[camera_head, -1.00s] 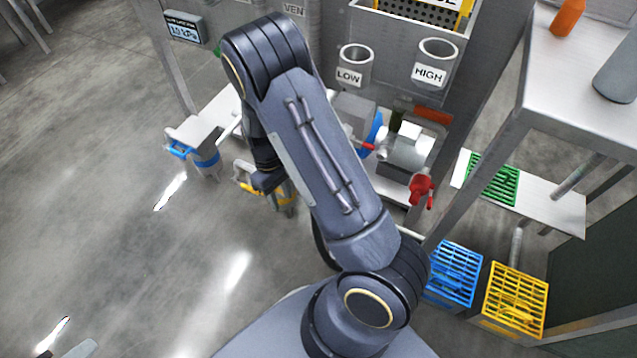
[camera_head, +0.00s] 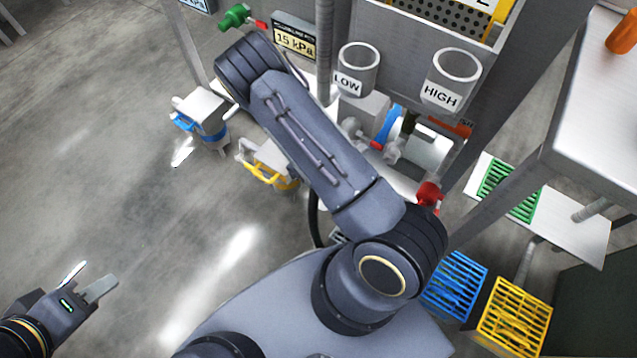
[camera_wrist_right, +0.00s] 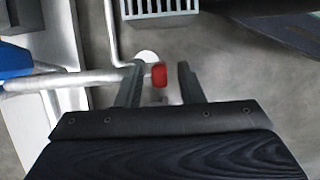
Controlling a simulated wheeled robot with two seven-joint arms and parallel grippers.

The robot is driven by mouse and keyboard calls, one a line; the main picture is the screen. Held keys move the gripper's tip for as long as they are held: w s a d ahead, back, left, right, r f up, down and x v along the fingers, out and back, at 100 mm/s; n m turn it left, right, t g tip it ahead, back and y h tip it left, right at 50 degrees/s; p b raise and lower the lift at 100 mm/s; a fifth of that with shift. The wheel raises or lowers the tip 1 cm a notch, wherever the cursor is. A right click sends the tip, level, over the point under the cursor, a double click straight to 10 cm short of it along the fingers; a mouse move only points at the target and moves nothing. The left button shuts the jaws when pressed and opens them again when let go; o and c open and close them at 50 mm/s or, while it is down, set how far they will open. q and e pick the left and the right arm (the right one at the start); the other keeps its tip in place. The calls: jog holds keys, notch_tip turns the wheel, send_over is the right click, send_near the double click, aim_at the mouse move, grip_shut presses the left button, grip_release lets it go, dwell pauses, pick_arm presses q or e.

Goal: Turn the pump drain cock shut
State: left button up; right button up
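In the right wrist view a small red handle (camera_wrist_right: 159,75) sits by a pale round fitting on a metal pipe (camera_wrist_right: 70,82). It looks like the drain cock, but I cannot be sure. My right gripper (camera_wrist_right: 160,70) is open, its two fingers on either side of the red handle, with a gap on the right. Whether the left finger touches it, I cannot tell. In the head view my right arm hides that gripper. The pump (camera_head: 425,148) is partly behind the arm, with red handles nearby. My left gripper (camera_head: 90,281) is open and empty over bare floor.
A blue crate (camera_head: 454,285) and a yellow crate (camera_head: 514,317) stand at lower right. A steel table (camera_head: 600,120) is at right. Floor at left is clear.

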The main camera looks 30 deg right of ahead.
jog(key=shift+x, duration=1)
jog(key=shift+c, duration=0.3)
grip_shut()
